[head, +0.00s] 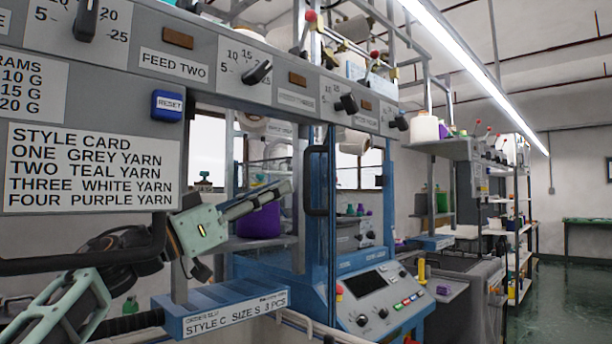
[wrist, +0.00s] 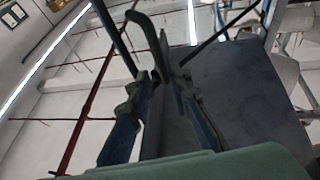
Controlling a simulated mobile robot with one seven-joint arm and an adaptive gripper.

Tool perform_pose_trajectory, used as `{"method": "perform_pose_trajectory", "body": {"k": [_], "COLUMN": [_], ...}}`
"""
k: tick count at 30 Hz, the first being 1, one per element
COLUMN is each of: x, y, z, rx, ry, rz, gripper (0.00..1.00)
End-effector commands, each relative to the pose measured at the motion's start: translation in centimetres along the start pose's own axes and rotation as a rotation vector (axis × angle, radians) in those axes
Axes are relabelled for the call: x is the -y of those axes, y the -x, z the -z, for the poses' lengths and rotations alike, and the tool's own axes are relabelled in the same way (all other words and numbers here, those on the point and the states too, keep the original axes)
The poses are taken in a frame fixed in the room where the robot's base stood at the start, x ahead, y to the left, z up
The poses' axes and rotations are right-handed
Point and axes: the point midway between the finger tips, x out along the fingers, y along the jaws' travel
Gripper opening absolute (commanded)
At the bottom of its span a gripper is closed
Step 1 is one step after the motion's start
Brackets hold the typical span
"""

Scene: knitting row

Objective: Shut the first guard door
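My gripper (head: 262,198), on its pale green arm, reaches up and right in front of the blue machine frame. In the wrist view, the two fingers (wrist: 167,78) stand apart with a gap between them. A guard door with an upright black handle (head: 317,182) shows right of the gripper in the head view; its pane is hard to make out. In the wrist view, a dark bent bar (wrist: 145,40) rises beyond the fingertips, beside a dark grey panel (wrist: 235,85). I cannot tell whether the bar touches the fingers. Whether this is the first door is unclear.
A grey overhead panel with dials, a blue reset button (head: 167,106) and a style card (head: 88,168) hangs close above my arm. A black rail (head: 85,263) crosses at lower left. A blue order box (head: 222,310) and control console (head: 372,295) stand below. Floor is open at right.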

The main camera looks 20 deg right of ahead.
Motion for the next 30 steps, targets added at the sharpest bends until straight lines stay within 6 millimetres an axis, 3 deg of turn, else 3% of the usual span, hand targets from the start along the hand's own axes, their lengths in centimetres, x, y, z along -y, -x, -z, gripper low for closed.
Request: {"method": "perform_pose_trajectory", "body": {"k": [6,12,24,30], "x": [-0.1,0.0,0.0,0.0], "y": [-4.4,-7.0,-7.8,-7.8], "z": [-0.1,-0.1,-0.1,-0.1], "rx": [0.003,0.003,0.002,0.002], "ry": [0.000,0.001,0.001,0.001], "rz": [-0.003,-0.001,0.000,0.000], "gripper": [0.19,0.19,0.19,0.00]}}
